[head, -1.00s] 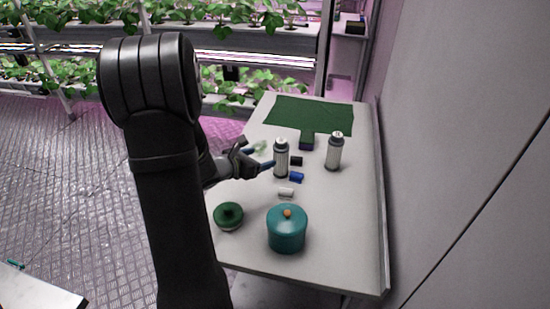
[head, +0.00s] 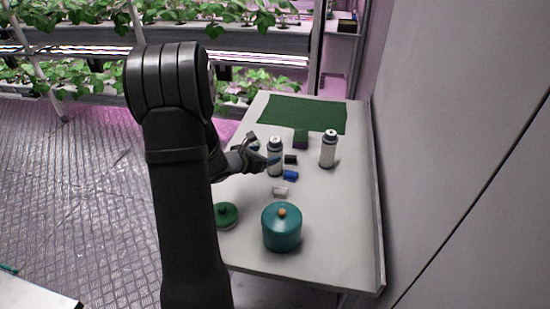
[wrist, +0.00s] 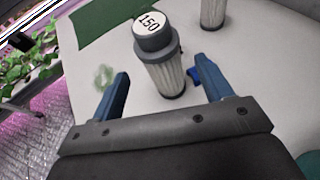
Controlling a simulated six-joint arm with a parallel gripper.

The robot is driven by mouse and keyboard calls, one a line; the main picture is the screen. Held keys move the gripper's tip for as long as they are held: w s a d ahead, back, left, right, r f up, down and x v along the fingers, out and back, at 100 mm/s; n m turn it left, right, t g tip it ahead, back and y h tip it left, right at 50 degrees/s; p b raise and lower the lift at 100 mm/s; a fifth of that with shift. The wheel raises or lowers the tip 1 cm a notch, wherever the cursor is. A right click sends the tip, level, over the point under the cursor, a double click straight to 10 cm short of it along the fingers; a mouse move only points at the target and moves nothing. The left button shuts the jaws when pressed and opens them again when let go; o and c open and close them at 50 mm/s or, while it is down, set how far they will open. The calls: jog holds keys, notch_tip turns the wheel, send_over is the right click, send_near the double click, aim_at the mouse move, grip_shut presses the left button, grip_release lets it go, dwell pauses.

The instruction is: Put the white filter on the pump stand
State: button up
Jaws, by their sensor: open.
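A white ribbed filter with a grey cap (head: 274,158) stands upright on the table; in the wrist view its cap (wrist: 150,24) reads "150". My gripper (wrist: 162,74) is open and empty, a blue finger to each side of this filter in the picture. I cannot tell if the fingers touch it. In the head view my gripper (head: 261,150) is close at its left. A second similar white cylinder (head: 328,149) stands upright to the right; its lower part also shows in the wrist view (wrist: 212,12). I cannot make out which thing is the pump stand.
A blue piece (head: 290,175), a black piece (head: 290,159) and a white piece (head: 280,192) lie near the filter. A teal pot (head: 281,232) and green round item (head: 226,215) stand in front. A wall borders the right.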

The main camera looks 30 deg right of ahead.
aim_at(278, 142)
jog(key=x, duration=0.8)
jog(key=c, duration=1.2)
jog(key=shift+o, duration=0.2)
jog(key=shift+r, duration=0.15)
jog(key=shift+r, duration=0.5)
notch_tip(278, 142, up, 3)
jog(key=shift+f, duration=0.2)
jog(key=s+d+r, duration=0.3)
jog(key=s+r, duration=0.4)
jog(key=s, duration=0.4)
jog(key=shift+d, duration=0.3)
